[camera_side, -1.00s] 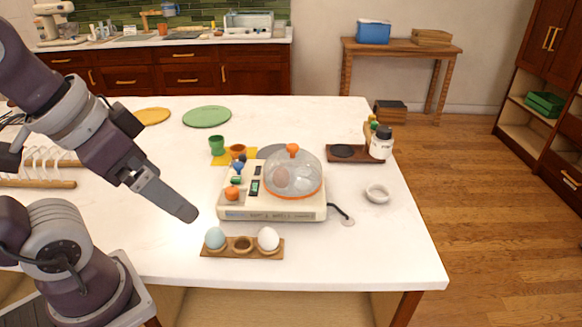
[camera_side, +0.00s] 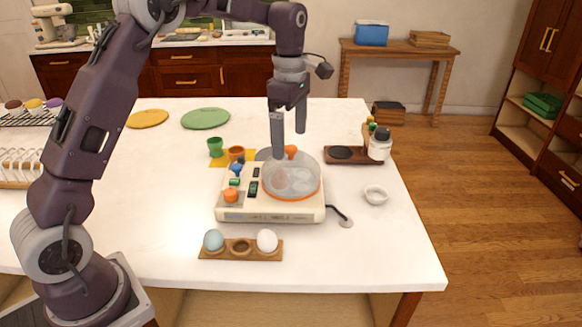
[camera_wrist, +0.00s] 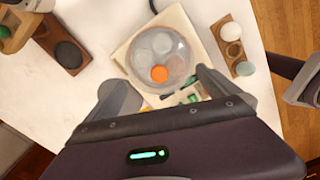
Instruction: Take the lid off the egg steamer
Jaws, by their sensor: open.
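The egg steamer (camera_side: 232,215) is a cream box with an orange dial and small controls, standing on the white counter. Its clear dome lid (camera_side: 308,175) sits on top, with an orange rim and an orange knob (camera_side: 290,151). A brownish egg shows through the dome. My gripper (camera_side: 289,146) is open and empty, pointing down just above the lid, with its fingers near the knob. In the wrist view the lid (camera_wrist: 172,46) and the orange knob (camera_wrist: 159,74) appear ahead between the spread fingers. I cannot tell whether a finger touches the lid.
A wooden egg holder (camera_side: 240,254) with a blue and a white egg stands in front. Green and orange cups stand behind left. The counter's left middle is clear.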

